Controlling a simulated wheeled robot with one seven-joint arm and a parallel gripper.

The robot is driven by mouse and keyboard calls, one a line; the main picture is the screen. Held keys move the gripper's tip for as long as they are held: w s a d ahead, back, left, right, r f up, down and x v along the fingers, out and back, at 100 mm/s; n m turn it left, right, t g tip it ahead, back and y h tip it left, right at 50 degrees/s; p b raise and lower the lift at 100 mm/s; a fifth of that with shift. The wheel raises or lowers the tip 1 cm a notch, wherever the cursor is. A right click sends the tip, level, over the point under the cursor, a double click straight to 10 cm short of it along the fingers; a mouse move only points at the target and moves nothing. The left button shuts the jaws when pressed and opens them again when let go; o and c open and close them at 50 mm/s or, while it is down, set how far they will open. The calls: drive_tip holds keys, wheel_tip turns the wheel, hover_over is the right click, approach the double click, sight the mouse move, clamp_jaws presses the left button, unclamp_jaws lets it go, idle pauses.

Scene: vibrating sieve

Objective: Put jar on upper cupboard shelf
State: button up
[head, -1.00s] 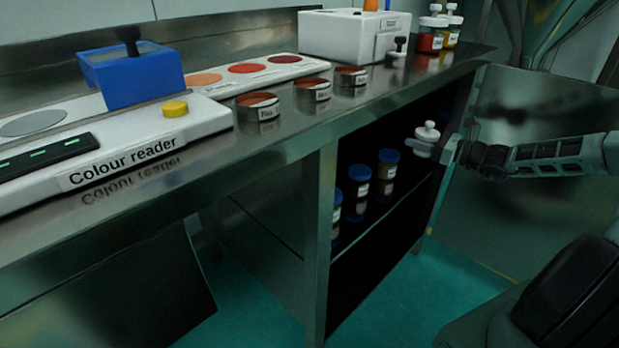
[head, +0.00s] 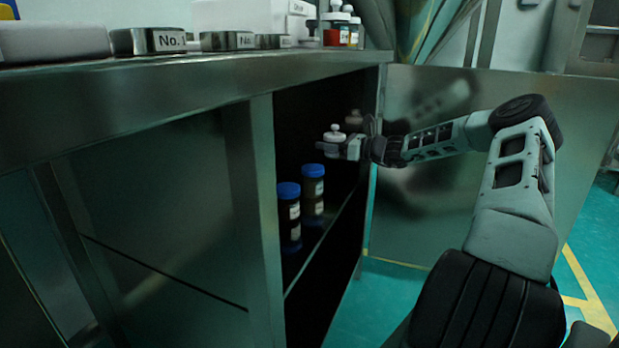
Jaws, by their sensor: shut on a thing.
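A small jar with a white knobbed lid (head: 335,131) shows at the mouth of the open cupboard (head: 262,215), upright. My gripper (head: 345,150) is shut on it and hides most of its body. The cupboard shelf (head: 343,219) runs below the held jar, and the jar is above the shelf's level. Two jars with blue lids, one nearer (head: 289,215) and one farther (head: 313,192), stand on that shelf to the left of my gripper. The jar looks clear of the shelf, but how deep inside it is I cannot tell.
The steel counter (head: 190,85) above bears labelled round tins (head: 227,41) and white-lidded jars (head: 336,30). The cupboard's front post (head: 254,200) stands left of the opening, and a steel panel (head: 430,215) is on the right. The green floor (head: 400,290) shows below.

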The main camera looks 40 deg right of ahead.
wheel_tip(320, 180, down, 9)
drive_tip(key=b, duration=0.4)
drive_tip(key=shift+r, duration=0.35)
drive_tip(key=o, duration=1.2)
drive_tip(key=shift+f, duration=0.2)
drive_tip(key=shift+c, duration=0.2)
